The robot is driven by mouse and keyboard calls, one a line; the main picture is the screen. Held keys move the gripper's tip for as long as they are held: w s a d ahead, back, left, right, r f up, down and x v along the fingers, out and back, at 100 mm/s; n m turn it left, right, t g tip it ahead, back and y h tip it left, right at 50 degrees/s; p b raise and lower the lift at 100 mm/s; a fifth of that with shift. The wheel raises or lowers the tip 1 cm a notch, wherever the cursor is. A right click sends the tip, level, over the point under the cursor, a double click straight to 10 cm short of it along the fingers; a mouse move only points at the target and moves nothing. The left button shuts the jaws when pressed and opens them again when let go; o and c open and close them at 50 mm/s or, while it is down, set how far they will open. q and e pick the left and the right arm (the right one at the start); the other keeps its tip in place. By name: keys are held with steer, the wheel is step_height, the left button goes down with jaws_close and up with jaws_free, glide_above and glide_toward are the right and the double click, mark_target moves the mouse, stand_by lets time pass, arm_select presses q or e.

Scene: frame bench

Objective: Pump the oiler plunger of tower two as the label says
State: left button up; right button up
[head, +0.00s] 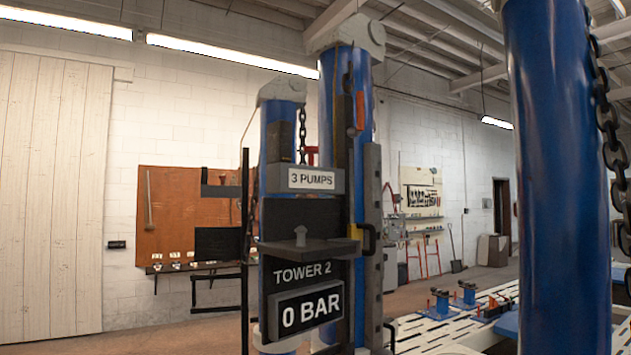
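Tower two (342,130) stands upright near the middle of the head view, a blue column with dark grey fittings. A label plate (311,179) on it reads "3 PUMPS". Below the label, a small grey knob, which looks like the oiler plunger (301,236), stands up from a dark ledge. Under the ledge is the lettering "TOWER 2", and below that a display (311,309) reads "0 BAR". Neither of my grippers shows in the head view, so nothing is seen touching the plunger.
A second blue column (555,180) with a chain (611,140) stands close at the right. A slotted white bench (430,332) with blue stands lies between and behind the columns. A brown tool board (175,215) hangs on the back wall. Floor shows at the left.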

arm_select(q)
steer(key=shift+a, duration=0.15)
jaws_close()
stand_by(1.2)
